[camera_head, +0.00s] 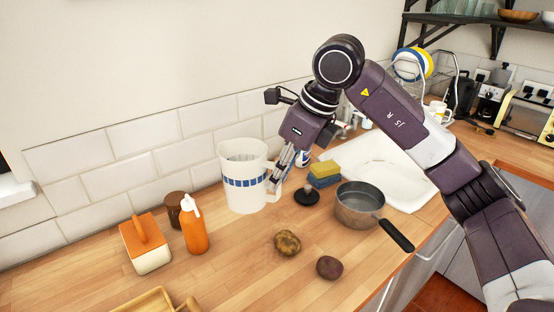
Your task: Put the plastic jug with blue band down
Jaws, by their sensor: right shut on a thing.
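The plastic jug with blue band (243,196) is white and upright, over the wooden worktop (215,270) near the tiled wall. Its handle is on its right side. My right gripper (279,180) reaches in from the right and is shut on the jug at its handle. The fingertips partly cover the handle. I cannot tell for sure whether the jug's base touches the worktop. My left gripper is not in view.
An orange bottle (194,228), a brown jar (173,209) and an orange-and-white butter dish (146,246) stand left of the jug. A black-based stopper (306,195), sponges (324,174) and a saucepan (359,207) stand right. Potatoes (287,243) lie in front. A white sink (385,170) is behind.

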